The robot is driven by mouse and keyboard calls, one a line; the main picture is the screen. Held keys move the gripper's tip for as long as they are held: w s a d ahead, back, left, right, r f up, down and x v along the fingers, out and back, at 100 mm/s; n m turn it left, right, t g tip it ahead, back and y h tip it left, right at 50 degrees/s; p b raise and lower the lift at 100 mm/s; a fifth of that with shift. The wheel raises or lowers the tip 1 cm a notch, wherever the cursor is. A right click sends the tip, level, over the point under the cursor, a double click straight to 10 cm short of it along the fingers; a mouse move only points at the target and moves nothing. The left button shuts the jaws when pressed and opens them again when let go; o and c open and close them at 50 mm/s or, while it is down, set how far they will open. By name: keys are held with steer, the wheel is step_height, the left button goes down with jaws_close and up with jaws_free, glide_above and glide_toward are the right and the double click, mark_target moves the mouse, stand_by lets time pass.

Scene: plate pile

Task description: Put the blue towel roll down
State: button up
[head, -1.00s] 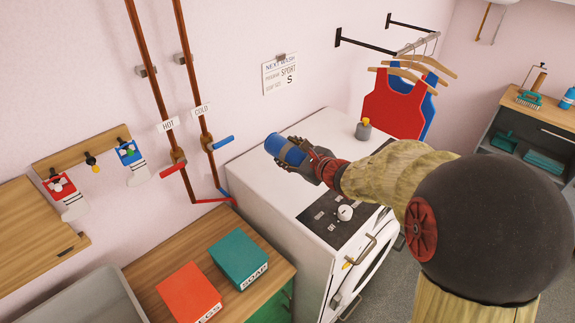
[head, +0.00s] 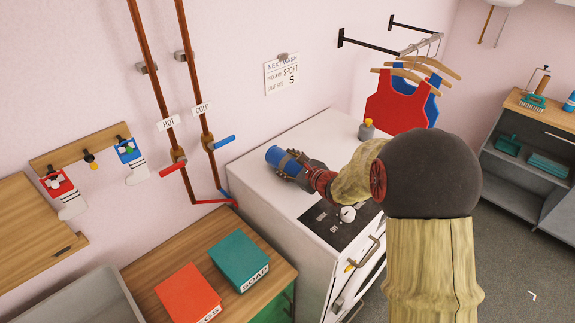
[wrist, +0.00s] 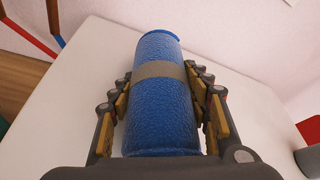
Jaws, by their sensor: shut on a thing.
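The blue towel roll (head: 280,157), with a grey band around its middle, is in my gripper (head: 297,166) over the white top of the washing machine (head: 257,184). In the wrist view the roll (wrist: 161,110) lies lengthwise between the two jaws of my gripper (wrist: 163,95), which are shut on its sides. The white top (wrist: 85,95) spreads out below and around it. I cannot tell whether the roll touches the top.
A grey bottle with a yellow cap (head: 367,129) stands at the machine's back right. Red and blue shirts (head: 397,103) hang behind it. The soap box (head: 239,262) and a red box (head: 188,293) stand on the wooden counter at left. The machine's left top is clear.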

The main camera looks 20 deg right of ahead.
steer(key=shift+f, duration=0.15)
steer(key=o, duration=1.3)
steer(key=shift+c, duration=0.2)
